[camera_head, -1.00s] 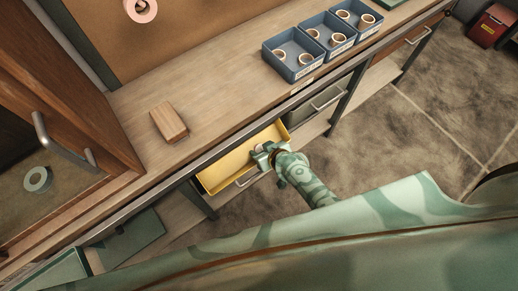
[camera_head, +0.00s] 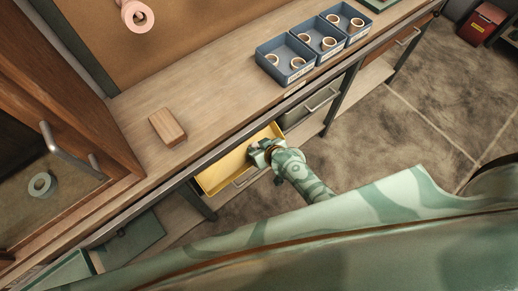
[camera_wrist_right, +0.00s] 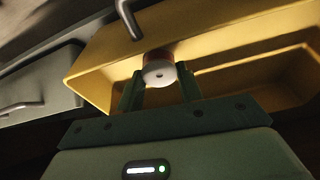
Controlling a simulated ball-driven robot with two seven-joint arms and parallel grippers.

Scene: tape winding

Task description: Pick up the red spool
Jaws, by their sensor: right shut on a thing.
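The red spool (camera_wrist_right: 159,72) shows in the right wrist view with its pale round end facing the camera and a reddish side behind it. It sits between the two fingers of my right gripper (camera_wrist_right: 157,84), which is shut on it. In the head view my right gripper (camera_head: 259,150) is over the open yellow drawer (camera_head: 221,176), near its right end. The spool cannot be made out in the head view, where the gripper covers that spot. My left gripper is not in view.
Blue bins (camera_head: 287,63) with several tape rolls stand on the workbench (camera_head: 215,85). A wooden block (camera_head: 167,127) lies on it. A pink roll (camera_head: 137,15) hangs on the board. A cabinet door handle (camera_head: 66,153) is at left. The drawer's walls surround the gripper's area.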

